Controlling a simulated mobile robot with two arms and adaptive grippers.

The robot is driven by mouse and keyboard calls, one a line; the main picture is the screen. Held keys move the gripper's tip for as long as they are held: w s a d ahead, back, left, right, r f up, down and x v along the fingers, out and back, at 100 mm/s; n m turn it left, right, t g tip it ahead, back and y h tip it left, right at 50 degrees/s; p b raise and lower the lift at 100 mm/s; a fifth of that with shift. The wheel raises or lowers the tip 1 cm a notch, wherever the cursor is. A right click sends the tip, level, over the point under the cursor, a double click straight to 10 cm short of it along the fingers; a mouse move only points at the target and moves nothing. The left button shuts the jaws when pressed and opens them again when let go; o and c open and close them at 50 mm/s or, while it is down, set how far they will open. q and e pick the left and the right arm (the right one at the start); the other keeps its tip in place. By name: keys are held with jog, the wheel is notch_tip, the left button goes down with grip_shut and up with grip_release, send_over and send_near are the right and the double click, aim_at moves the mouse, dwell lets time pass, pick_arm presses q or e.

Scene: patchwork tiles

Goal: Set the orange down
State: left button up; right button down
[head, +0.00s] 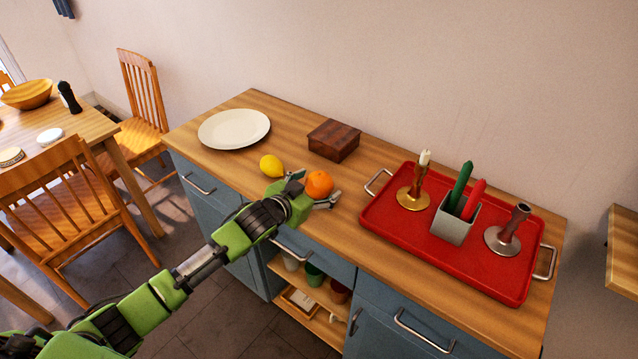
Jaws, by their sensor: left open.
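The orange (319,184) is on or just above the wooden counter, near its front edge, in the middle of the head view. My left gripper (314,188) reaches it from the lower left. Its jaws are open, with one finger behind the orange and one on its right side. The gripper body hides part of the orange's lower left and the counter under it, so I cannot tell whether it touches the wood. My right gripper does not show.
A lemon (272,166) lies just left of the orange. A white plate (234,129) and a dark wooden box (333,140) stand behind. A red tray (400,235) with candlesticks and a grey candle holder (453,222) fills the right side. Bare counter (290,130) lies between plate and box.

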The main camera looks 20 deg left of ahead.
pick_arm(q)
jog(key=shift+x, duration=0.8)
jog(key=shift+r, duration=0.1)
jog(key=c, duration=1.5)
